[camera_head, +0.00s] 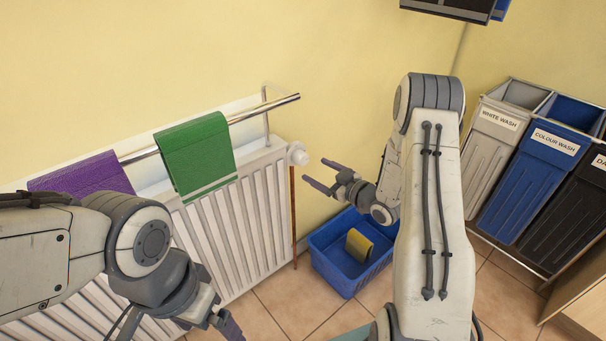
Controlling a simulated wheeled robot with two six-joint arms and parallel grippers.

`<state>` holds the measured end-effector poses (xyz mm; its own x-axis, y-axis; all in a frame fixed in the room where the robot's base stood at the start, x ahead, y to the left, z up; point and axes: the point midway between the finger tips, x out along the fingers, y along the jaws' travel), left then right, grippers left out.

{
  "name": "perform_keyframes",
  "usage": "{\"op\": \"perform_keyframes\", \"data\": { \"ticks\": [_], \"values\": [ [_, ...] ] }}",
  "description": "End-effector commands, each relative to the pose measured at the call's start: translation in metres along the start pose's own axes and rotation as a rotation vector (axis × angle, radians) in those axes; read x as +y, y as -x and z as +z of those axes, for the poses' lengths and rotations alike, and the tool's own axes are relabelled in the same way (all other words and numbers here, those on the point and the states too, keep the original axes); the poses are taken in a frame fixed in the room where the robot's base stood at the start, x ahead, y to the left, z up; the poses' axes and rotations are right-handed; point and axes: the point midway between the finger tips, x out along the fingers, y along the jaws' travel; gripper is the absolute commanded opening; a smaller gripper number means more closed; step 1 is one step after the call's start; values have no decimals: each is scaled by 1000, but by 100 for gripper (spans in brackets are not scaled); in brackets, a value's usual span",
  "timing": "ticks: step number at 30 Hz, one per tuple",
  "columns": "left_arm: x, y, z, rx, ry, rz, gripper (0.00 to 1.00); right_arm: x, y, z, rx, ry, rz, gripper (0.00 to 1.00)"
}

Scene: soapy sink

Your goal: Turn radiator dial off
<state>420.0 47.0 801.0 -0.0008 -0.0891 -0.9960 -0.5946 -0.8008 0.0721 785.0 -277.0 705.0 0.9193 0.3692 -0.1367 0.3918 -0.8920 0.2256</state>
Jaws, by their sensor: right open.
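The radiator dial (297,153) is a white round knob at the upper right end of the white radiator (262,205), above a thin copper-coloured pipe. My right gripper (319,174) is open and empty, a little to the right of the dial and slightly lower in the picture, with its fingers pointing left toward it. A gap shows between the fingertips and the dial. The dial's markings are too small to read. My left gripper (230,326) hangs low in front of the radiator near the bottom edge. Its fingers are partly cut off, so its opening is unclear.
A metal rail (264,108) above the radiator carries a green towel (197,155) and a purple towel (82,176). A blue crate (338,272) with a yellow item (359,244) stands on the tiled floor below my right gripper. Labelled laundry bins (543,170) stand at right.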

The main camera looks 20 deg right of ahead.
Motion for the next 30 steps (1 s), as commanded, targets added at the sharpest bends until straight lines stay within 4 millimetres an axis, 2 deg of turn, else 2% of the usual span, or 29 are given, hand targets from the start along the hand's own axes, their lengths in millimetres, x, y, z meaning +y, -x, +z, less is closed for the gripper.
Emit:
{"op": "perform_keyframes", "data": {
  "ticks": [1, 2, 5, 8, 21, 25, 30],
  "values": [
    [-1, -10, 0, 0, 0, 0, 97, 4, 7, 15, 44, -14, 11, 84],
    [-1, -11, 0, 0, 0, 0, 97, 6, 11, 17, 67, -20, 15, 84],
    [-1, -14, 1, 0, 0, 0, 97, 8, 17, 19, 119, -30, 21, 84],
    [-1, -14, 1, 0, 0, 0, 97, 9, 14, 18, 138, -31, 21, 84],
    [-2, -21, 1, 0, 0, 0, 97, 9, -62, 7, 138, -32, 20, 84],
    [-2, -22, 1, 0, 0, 0, 97, 10, -76, 5, 137, -31, 21, 84],
    [-2, -23, 1, 0, 0, 0, 97, 11, -83, 4, 135, -33, 23, 84]
  ]
}}
